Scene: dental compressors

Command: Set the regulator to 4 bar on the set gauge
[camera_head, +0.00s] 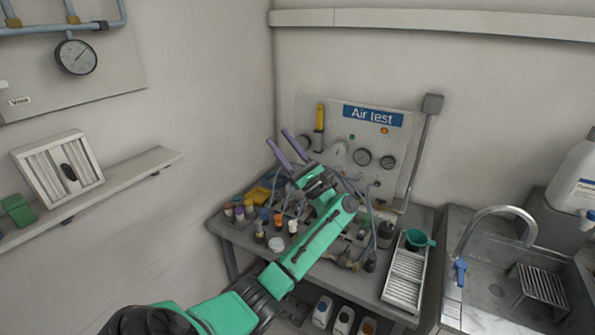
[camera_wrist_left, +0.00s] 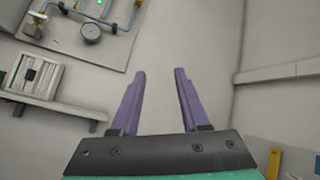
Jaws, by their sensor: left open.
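My left gripper (camera_head: 284,149) has two purple fingers, spread apart with nothing between them, in front of the left part of the air test panel. It also shows open in the left wrist view (camera_wrist_left: 160,100), against bare wall. The "Air test" panel (camera_head: 373,116) stands at the back of the bench. Two round gauges (camera_head: 362,157) (camera_head: 388,162) sit side by side on it. A round pale part (camera_head: 339,150), perhaps the regulator knob, sits left of them, beyond the gripper. Their markings are too small to read. My right gripper is not in view.
The bench (camera_head: 232,233) is crowded with small bottles and fittings. A wall shelf (camera_head: 126,173) and another gauge (camera_head: 76,57) are on the left.

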